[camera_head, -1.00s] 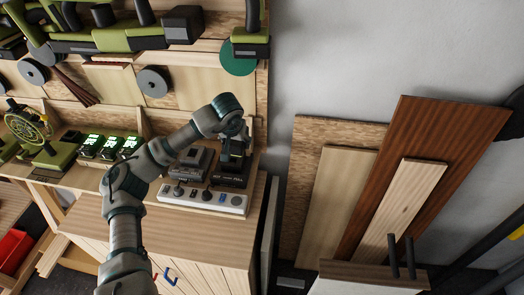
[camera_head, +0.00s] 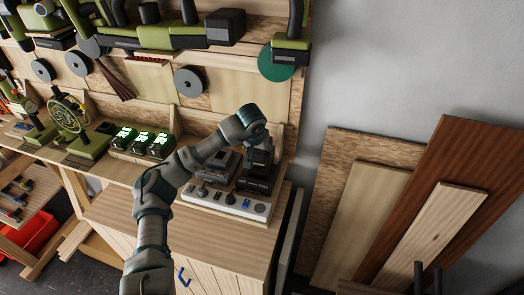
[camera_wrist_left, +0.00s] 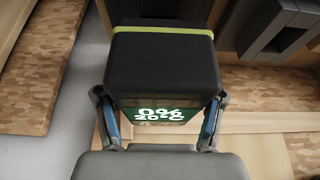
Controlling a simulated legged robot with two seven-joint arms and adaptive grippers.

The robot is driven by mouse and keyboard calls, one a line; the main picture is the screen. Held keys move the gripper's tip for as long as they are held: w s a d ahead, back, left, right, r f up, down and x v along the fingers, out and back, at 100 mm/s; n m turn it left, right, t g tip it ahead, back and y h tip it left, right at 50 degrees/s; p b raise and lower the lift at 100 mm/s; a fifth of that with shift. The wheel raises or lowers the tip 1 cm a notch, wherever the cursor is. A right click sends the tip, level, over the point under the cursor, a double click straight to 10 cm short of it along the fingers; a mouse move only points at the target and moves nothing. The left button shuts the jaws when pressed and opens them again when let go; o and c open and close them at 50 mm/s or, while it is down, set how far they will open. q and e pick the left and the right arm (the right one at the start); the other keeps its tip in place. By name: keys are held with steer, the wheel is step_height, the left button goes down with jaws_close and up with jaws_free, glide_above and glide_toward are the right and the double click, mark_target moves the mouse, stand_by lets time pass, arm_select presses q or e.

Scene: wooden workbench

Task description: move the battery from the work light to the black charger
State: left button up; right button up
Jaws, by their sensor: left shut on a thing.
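The battery (camera_wrist_left: 162,65) is a black block with a lime-green stripe and a display reading 0% and 20°C; it fills the middle of the left wrist view. My left gripper (camera_wrist_left: 160,125) is shut on it, one finger on each side. In the head view my left gripper (camera_head: 262,150) is above the black charger (camera_head: 256,184), at the right of the bench. I cannot tell whether battery and charger touch. A green device with a round caged head (camera_head: 68,115) stands at left; I cannot tell if it is the work light. My right gripper is out of view.
A grey charger (camera_head: 221,160) stands just left of the black one. A white power strip (camera_head: 225,203) lies in front of both. Several batteries with lit green displays (camera_head: 141,141) stand further left. Wooden boards (camera_head: 420,220) lean on the wall at right.

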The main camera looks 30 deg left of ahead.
arm_select(q)
steer(key=shift+a, duration=0.3)
steer(key=shift+d, duration=0.25)
steer(key=shift+d+r, duration=0.1)
steer(key=shift+d, duration=0.6)
steer(key=shift+a, duration=0.3)
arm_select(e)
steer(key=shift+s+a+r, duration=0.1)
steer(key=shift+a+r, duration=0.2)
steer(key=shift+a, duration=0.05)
arm_select(q)
steer(key=shift+d+p, duration=0.2)
steer(key=shift+p, duration=0.15)
steer(key=shift+a, duration=0.35)
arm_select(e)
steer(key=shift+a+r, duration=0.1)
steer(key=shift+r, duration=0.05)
